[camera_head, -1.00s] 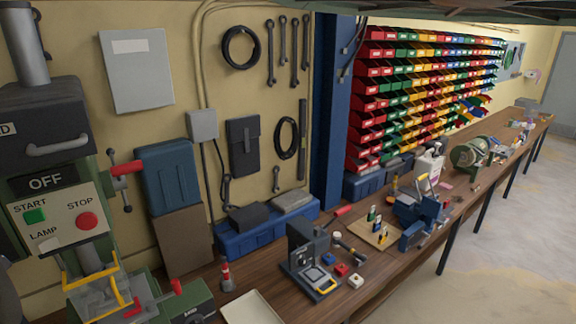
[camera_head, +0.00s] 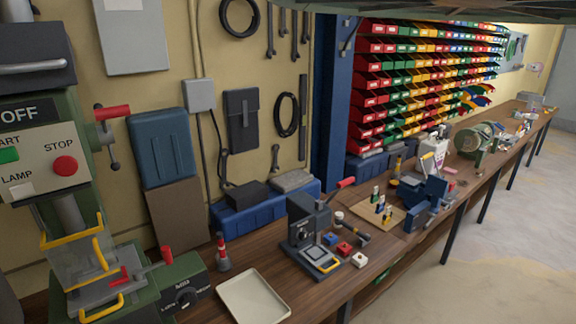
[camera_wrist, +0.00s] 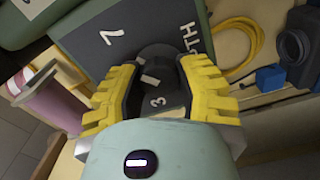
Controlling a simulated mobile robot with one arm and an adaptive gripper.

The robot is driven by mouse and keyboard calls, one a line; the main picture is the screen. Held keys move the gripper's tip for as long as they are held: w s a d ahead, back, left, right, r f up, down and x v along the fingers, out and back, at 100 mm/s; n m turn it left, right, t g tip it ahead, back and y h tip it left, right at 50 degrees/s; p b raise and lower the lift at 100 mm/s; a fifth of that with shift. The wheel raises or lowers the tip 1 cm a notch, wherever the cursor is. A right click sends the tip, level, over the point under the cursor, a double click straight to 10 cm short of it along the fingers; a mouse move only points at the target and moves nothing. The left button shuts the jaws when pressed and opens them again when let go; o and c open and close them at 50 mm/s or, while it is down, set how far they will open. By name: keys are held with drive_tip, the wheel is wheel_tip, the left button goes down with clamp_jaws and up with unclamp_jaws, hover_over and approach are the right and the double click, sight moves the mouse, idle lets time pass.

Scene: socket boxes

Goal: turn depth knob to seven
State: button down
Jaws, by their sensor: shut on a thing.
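In the wrist view, the depth knob (camera_wrist: 157,60) is a dark round knob on a dark grey panel (camera_wrist: 85,45). A white 7 shows on the panel at upper left, a white 3 below the knob, and part of the word DEPTH at upper right. A short white mark lies on the knob's lower part, toward the 3. My gripper (camera_wrist: 158,75) has its yellow ridged fingers on both sides of the knob and is shut on it. The fingers hide the knob's sides. My gripper is not visible in the head view.
In the head view, a green drill press (camera_head: 70,170) stands at left. A cream tray (camera_head: 252,298) and a small dark press (camera_head: 312,235) are on the bench. In the wrist view, a yellow cable loop (camera_wrist: 238,45) and a blue block (camera_wrist: 270,77) lie right of the panel.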

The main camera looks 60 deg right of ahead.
drive_tip(key=shift+f+m+b, duration=0.3)
drive_tip(key=shift+m+b, duration=0.3)
drive_tip(key=shift+b, duration=0.2)
drive_tip(key=shift+r+m+b, duration=0.2)
drive_tip(key=shift+m+b, duration=0.2)
drive_tip(key=shift+b, duration=0.25)
drive_tip(key=c, duration=0.6)
unclamp_jaws()
drive_tip(key=shift+r, duration=0.15)
drive_tip(key=shift+o, duration=0.2)
drive_tip(key=shift+s, duration=0.1)
drive_tip(key=v, duration=0.7)
drive_tip(key=shift+s+a, duration=0.1)
